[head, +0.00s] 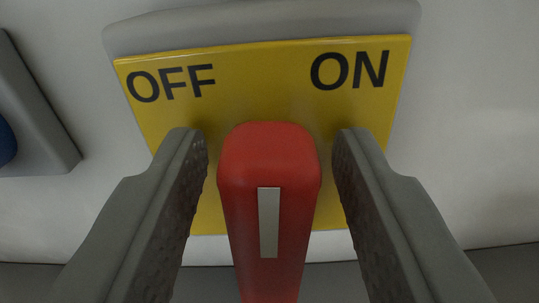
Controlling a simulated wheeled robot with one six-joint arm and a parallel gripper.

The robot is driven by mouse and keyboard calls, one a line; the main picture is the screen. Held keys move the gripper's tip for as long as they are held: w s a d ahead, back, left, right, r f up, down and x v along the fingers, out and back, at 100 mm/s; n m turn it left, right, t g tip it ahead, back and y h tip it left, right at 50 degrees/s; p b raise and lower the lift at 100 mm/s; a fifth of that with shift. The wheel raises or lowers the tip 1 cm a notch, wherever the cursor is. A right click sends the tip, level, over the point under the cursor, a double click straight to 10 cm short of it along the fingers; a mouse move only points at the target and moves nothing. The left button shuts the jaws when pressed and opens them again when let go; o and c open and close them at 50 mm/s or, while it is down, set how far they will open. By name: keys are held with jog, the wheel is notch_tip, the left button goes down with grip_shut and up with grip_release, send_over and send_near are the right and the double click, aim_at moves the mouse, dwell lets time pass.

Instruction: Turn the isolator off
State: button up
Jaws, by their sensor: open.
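The isolator's red handle (269,200) fills the lower middle of the head view, with a pale stripe along its face. It stands in front of a yellow plate (262,75) marked OFF at the left and ON at the right. The handle's far end lies between the two words, and the rest runs down out of the picture. My gripper (270,150) is open, with one grey finger on each side of the handle. A gap shows between each finger and the handle. The handle's pivot cannot be made out.
The yellow plate sits on a grey housing (260,25) on a pale panel (480,130). At the left edge is another grey box (30,120) with a dark blue round part (6,142). The panel right of the plate is clear.

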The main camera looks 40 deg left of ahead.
jog(key=c, duration=0.6)
jog(key=shift+c, duration=0.2)
jog(key=n, duration=0.4)
jog(key=shift+s+a+n, duration=0.2)
jog(key=shift+a+n, duration=0.1)
jog(key=shift+n, duration=0.1)
jog(key=n, duration=0.4)
jog(key=shift+s+a+f+n, duration=0.2)
jog(key=shift+f+n, duration=0.1)
jog(key=shift+n, duration=0.1)
jog(key=o, duration=0.6)
